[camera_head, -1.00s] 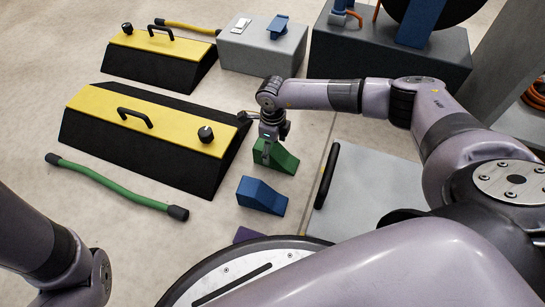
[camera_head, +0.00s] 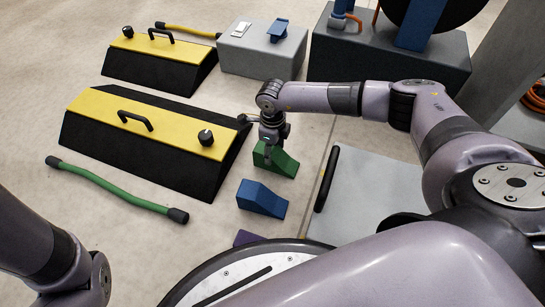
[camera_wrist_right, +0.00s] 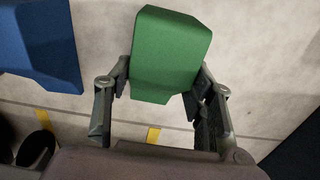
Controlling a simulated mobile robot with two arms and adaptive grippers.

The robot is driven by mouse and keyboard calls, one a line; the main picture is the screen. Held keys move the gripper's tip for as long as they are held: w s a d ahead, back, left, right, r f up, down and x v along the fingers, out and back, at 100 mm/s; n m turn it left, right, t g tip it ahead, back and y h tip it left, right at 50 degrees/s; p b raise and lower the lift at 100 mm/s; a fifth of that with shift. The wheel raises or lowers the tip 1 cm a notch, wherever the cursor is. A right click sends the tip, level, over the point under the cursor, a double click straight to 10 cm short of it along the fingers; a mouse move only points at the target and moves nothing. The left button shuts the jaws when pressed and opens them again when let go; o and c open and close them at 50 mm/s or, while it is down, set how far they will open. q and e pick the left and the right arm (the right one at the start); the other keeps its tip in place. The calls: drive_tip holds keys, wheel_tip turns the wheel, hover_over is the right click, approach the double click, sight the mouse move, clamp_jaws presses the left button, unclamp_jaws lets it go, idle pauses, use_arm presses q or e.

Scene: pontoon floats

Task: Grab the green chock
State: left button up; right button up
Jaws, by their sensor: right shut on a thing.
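The green chock (camera_head: 281,162) is on the floor in the head view, behind the blue chock. It also shows in the right wrist view (camera_wrist_right: 170,50), with its near end between the two fingers. My right gripper (camera_head: 267,153) reaches down onto the chock from above and is shut on it. In the right wrist view the right gripper (camera_wrist_right: 160,105) has one finger at each side of the chock. The gripper hides part of the chock in the head view. My left arm shows at the lower left of the head view, but its gripper is out of view.
A blue chock (camera_head: 262,199) stands close in front of the green one. A purple piece (camera_head: 245,237) lies nearer. Black and yellow floats (camera_head: 150,140) and a green hose (camera_head: 115,190) are at left. A grey panel with a black handle (camera_head: 325,180) is at right.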

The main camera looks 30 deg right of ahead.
drive_tip(key=shift+c, duration=1)
drive_tip(key=shift+r, duration=0.1)
